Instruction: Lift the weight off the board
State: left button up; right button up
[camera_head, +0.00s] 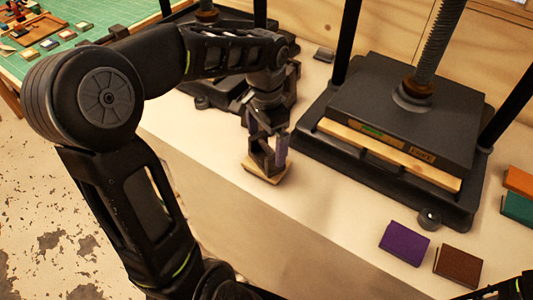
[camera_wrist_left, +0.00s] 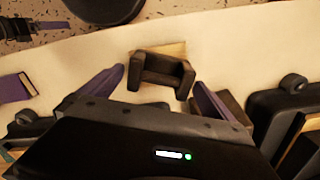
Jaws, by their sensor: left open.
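The weight (camera_head: 263,155) is a dark block with an upright handle frame. It sits on a small light wooden board (camera_head: 252,170) on the pale bench. In the left wrist view the weight (camera_wrist_left: 162,72) shows between my purple-padded fingers, and part of the board (camera_wrist_left: 171,49) shows behind it. My left gripper (camera_head: 267,136) points down at the weight in the head view. In the left wrist view its fingers (camera_wrist_left: 158,79) are apart, one on each side of the handle, with visible gaps.
A black screw press (camera_head: 400,120) stands right of the weight. A purple book (camera_head: 404,243) and a brown book (camera_head: 457,266) lie in front of it; orange and teal books are at the right edge. Another press is partly hidden behind my left arm.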

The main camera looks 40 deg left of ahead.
aim_at(267, 145)
pick_arm(q)
notch_tip(267, 145, down, 5)
jog(key=shift+w+p, duration=0.1)
jog(key=shift+p, duration=0.45)
jog(key=c, duration=1.8)
jog(key=shift+w+r, duration=0.1)
jog(key=shift+r, duration=0.05)
